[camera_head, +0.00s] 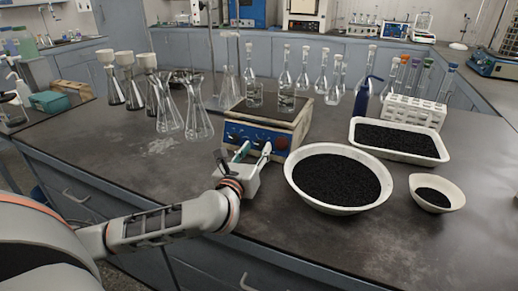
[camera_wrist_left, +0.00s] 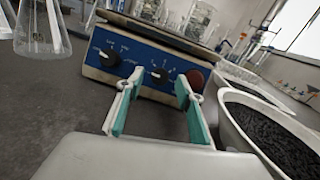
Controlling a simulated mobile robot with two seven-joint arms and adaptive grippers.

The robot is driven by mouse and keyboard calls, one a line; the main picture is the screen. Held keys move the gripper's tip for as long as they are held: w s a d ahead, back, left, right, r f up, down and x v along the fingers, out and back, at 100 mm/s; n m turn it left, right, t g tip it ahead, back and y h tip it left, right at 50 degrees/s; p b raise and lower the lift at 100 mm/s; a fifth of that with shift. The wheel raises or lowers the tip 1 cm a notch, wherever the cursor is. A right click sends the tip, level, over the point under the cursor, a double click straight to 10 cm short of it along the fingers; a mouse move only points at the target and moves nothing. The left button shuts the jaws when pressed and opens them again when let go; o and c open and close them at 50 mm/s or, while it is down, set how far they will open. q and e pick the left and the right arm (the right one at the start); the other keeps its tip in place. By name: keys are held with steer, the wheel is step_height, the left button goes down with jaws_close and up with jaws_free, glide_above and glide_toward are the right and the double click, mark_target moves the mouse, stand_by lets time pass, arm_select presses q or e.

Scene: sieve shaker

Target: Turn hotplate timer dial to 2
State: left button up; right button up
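The hotplate (camera_head: 289,126) stands on the dark bench, with a blue front panel facing me. In the left wrist view its panel (camera_wrist_left: 140,62) carries two black dials: a left dial (camera_wrist_left: 110,57) and a right dial (camera_wrist_left: 158,75). A reddish-brown round part (camera_wrist_left: 195,78) sits at the panel's right, partly behind a finger. The dial markings are too small to read, so I cannot tell which is the timer. My left gripper (camera_head: 253,152) is open in front of the panel. Its teal-padded fingers (camera_wrist_left: 158,86) frame the right dial, with no visible contact. My right gripper is not in view.
Glass flasks (camera_head: 197,122) stand close left of the hotplate, and beakers (camera_head: 286,98) stand on its top. A bowl of black granules (camera_head: 290,172) is close to the gripper's right. A tray (camera_head: 441,150) and a small dish (camera_head: 458,197) lie farther right.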

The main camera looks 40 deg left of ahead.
arm_select(q)
steer(key=shift+x, duration=0.9)
jaws_close()
